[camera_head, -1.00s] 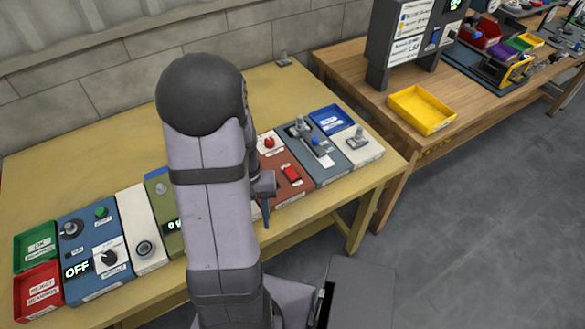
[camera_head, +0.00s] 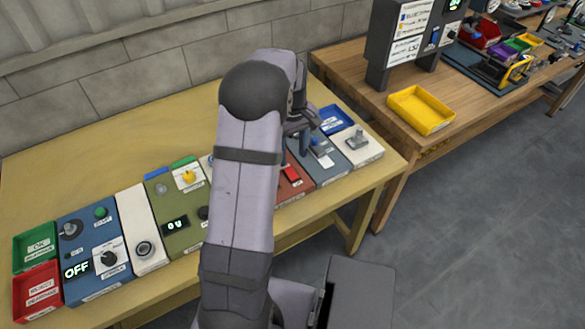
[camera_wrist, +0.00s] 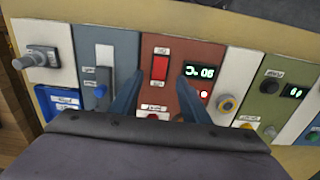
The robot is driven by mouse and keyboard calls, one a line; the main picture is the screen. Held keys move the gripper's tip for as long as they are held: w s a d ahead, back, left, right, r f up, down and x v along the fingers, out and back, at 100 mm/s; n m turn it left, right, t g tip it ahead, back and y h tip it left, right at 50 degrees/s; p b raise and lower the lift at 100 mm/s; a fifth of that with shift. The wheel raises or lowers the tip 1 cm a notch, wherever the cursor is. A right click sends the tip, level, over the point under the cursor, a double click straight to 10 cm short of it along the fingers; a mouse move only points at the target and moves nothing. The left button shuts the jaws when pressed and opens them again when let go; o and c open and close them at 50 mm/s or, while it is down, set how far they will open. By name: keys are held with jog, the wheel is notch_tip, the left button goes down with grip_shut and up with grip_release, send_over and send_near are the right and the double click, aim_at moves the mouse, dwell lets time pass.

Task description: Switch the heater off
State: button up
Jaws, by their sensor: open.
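In the head view the red switch (camera_head: 291,174) shows just right of my arm. My gripper (camera_wrist: 160,80) is open and empty, its two blue fingers on either side of the switch in the wrist view. I cannot tell how far above the panel the tips are. The panel's lower part is hidden behind the gripper.
A blue-grey panel with a slider (camera_wrist: 103,75) and a white panel with a lever (camera_wrist: 40,58) adjoin on one side. A blue panel reads OFF (camera_head: 77,269).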

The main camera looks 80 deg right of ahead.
aim_at(293, 174)
jog(key=shift+f+p, duration=1.1)
jog(key=shift+f, duration=2.6)
